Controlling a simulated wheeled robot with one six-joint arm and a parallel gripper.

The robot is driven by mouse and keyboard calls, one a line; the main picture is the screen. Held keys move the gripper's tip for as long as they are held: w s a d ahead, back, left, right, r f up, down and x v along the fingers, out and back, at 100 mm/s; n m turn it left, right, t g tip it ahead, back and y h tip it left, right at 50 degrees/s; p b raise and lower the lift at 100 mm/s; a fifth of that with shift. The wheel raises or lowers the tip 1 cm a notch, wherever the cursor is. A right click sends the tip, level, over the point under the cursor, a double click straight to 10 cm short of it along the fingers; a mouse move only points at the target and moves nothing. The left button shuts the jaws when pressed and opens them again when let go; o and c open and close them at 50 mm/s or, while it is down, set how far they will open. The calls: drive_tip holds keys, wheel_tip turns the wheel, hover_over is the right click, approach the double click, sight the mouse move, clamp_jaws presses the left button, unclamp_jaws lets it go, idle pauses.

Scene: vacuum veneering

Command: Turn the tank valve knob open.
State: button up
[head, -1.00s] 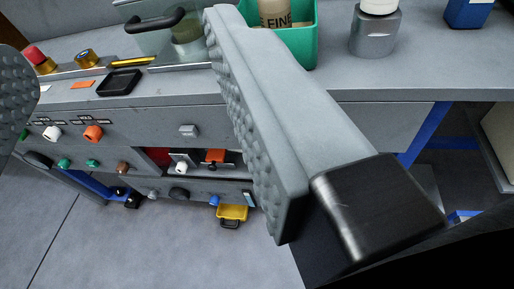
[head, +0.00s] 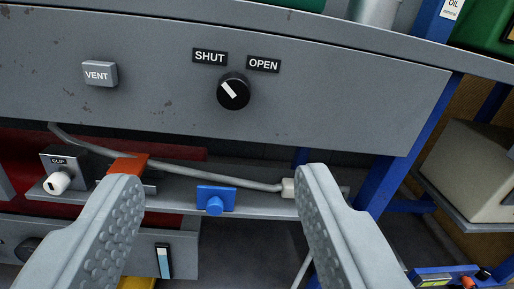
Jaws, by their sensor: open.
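A round black knob (head: 233,91) with a white pointer mark sits on the grey front panel of the bench. Its mark points up and left, toward the SHUT label (head: 209,57). The OPEN label (head: 263,64) is to the upper right of the knob. My gripper (head: 218,178) is open and empty, with its two grey, dimpled fingers wide apart. The fingertips show below the knob in the picture, one to each side of it, and do not touch it. The knob is in full view.
A grey VENT button (head: 100,74) is left of the knob. A blue bench leg (head: 400,150) stands at right. The panel around the knob is clear.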

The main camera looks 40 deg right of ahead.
drive_tip(key=f, duration=0.2)
approach(233, 94)
drive_tip(key=x, duration=0.9)
drive_tip(key=c, duration=1)
